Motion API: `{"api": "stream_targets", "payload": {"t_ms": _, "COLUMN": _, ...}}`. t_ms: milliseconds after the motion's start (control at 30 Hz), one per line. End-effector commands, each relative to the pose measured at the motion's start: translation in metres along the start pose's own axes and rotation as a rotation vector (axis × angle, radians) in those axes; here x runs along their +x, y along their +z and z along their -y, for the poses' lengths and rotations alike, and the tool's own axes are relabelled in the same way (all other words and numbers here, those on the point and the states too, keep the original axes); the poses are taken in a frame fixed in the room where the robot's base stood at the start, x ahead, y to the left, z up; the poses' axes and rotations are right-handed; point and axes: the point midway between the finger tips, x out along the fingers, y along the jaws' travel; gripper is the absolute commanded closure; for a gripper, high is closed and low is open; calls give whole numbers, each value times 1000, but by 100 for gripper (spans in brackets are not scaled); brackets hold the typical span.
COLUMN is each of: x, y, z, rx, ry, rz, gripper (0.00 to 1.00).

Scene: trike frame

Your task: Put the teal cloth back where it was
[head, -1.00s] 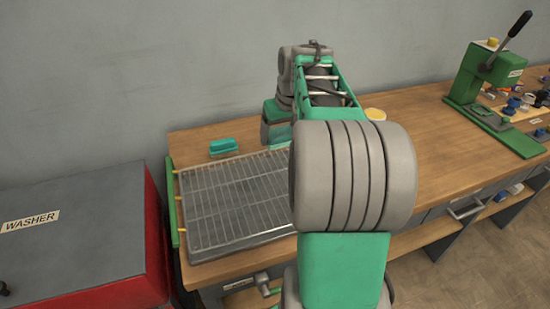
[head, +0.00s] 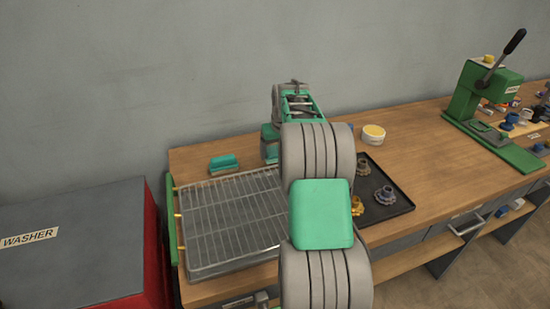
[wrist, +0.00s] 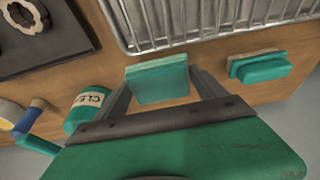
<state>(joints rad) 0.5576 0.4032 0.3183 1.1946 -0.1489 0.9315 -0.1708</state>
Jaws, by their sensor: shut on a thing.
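The teal cloth (wrist: 157,84) shows in the wrist view as a folded teal block with a paler top edge. My gripper (wrist: 160,74) is shut on it, one finger at each side. The cloth is close to the near edge of the wire rack (wrist: 172,45); I cannot tell whether it touches the bench. In the head view my arm hides the gripper tips and the cloth. A separate teal block with a pale layer (wrist: 258,66) lies right of the cloth; it also shows at the back left of the bench in the head view (head: 223,164).
A green bottle (wrist: 88,108) stands left of the cloth in the wrist view. A dark tray (head: 400,205) with gears lies right of the rack, with a yellow-and-white tub (head: 373,135) behind it. A green press (head: 485,95) stands farther right. The bench (head: 440,160) between is clear.

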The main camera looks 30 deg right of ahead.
Motion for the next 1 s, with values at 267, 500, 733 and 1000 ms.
{"api": "stream_targets", "payload": {"t_ms": 267, "x": 36, "y": 3, "z": 4, "rx": 1, "ry": -1, "rz": 5, "gripper": 57}}
{"api": "stream_targets", "payload": {"t_ms": 500, "x": 43, "y": 4, "z": 4, "rx": 0, "ry": 0, "rz": 0, "gripper": 57}}
{"api": "stream_targets", "payload": {"t_ms": 733, "x": 46, "y": 5, "z": 4, "rx": 0, "ry": 0, "rz": 1, "gripper": 12}}
{"api": "stream_targets", "payload": {"t_ms": 1000, "x": 46, "y": 5, "z": 4, "rx": 0, "ry": 0, "rz": 1, "gripper": 0}}
